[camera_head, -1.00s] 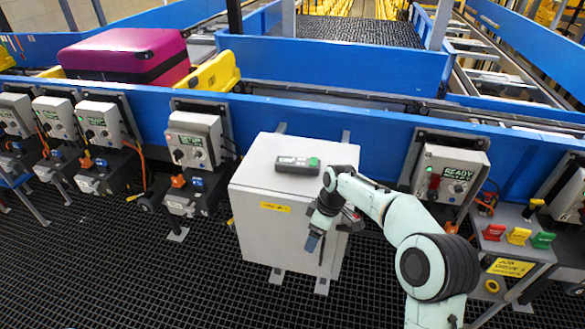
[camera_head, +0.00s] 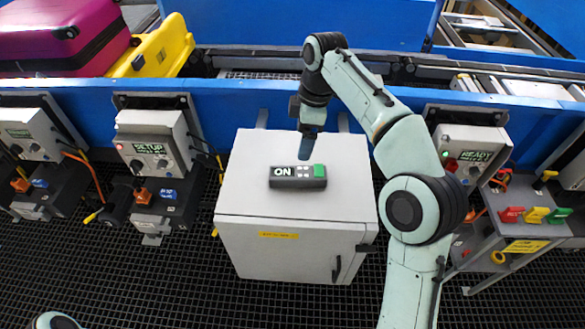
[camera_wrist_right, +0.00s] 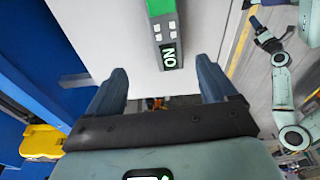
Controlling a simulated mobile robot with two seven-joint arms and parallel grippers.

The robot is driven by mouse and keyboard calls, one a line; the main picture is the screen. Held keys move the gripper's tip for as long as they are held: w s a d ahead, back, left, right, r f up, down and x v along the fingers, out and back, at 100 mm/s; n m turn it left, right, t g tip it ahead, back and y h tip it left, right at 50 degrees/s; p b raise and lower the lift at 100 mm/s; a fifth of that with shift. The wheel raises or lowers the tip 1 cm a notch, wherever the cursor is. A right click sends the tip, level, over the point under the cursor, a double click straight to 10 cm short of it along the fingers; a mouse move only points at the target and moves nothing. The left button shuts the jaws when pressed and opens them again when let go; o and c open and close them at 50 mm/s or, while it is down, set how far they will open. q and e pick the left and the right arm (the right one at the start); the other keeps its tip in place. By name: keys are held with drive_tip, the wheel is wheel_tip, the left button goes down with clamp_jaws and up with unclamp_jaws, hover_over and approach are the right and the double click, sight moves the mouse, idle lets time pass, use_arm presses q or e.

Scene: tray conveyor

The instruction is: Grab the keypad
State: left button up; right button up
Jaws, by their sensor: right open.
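The keypad (camera_head: 297,177) is a dark block with a lit "ON" label, several small light buttons and a green end. It lies flat on top of the grey cabinet (camera_head: 295,208). My right gripper (camera_head: 305,152) points down just behind the keypad in the head view. In the right wrist view the keypad (camera_wrist_right: 163,38) lies beyond the gap between the two blue fingers of my right gripper (camera_wrist_right: 162,72). The fingers are apart with nothing between them. My left arm shows at the right of the wrist view, its gripper (camera_wrist_right: 265,36) small and dark.
Control boxes (camera_head: 157,140) stand along the blue conveyor rail (camera_head: 270,105) on both sides of the cabinet. A magenta suitcase (camera_head: 75,38) and a yellow case (camera_head: 160,50) sit on the conveyor. A stand with coloured switches (camera_head: 530,225) is at right. The cabinet top around the keypad is clear.

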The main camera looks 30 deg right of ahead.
drive_tip(key=b, duration=0.2)
hover_over(298, 172)
drive_tip(key=f, duration=0.4)
drive_tip(key=d+f, duration=0.1)
drive_tip(key=f, duration=0.1)
drive_tip(key=shift+w+f, duration=0.15)
drive_tip(key=shift+f, duration=0.1)
drive_tip(key=f, duration=0.2)
drive_tip(key=f+b, duration=0.1)
drive_tip(key=f, duration=0.1)
drive_tip(key=shift+s+a+f, duration=0.1)
drive_tip(key=shift+s+a, duration=0.2)
drive_tip(key=shift+a, duration=0.1)
drive_tip(key=shift+w+f, duration=0.1)
drive_tip(key=shift+f, duration=0.35)
use_arm(q)
drive_tip(key=s+f, duration=0.1)
drive_tip(key=f, duration=0.2)
drive_tip(key=s+f, duration=0.1)
drive_tip(key=shift+s+f, duration=0.3)
drive_tip(key=shift+s, duration=0.05)
use_arm(e)
drive_tip(key=c, duration=1.2)
